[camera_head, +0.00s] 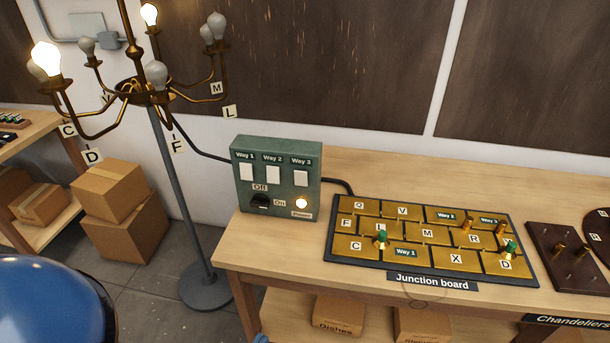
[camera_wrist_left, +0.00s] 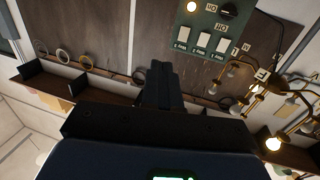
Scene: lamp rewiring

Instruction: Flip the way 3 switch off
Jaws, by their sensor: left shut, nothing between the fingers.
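The green switch box (camera_head: 276,180) stands on the left end of the bench, with three white rockers under the labels Way 1, Way 2 and Way 3. The way 3 switch (camera_head: 301,178) is the rightmost rocker; its tilt is too small to tell. Below are a black Off/On power switch (camera_head: 260,202) and a lit power lamp (camera_head: 301,203). In the left wrist view the box (camera_wrist_left: 213,25) is upside down at the top right, with the way 3 switch (camera_wrist_left: 181,35) leftmost. My left gripper (camera_wrist_left: 160,72) is shut, empty and apart from the box. My right gripper is not in view.
A brass chandelier (camera_head: 130,88) on a grey stand is left of the box, with two bulbs lit and several dark. The junction board (camera_head: 430,240) lies right of the box, with a cable between them. Cardboard boxes (camera_head: 120,205) are at left.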

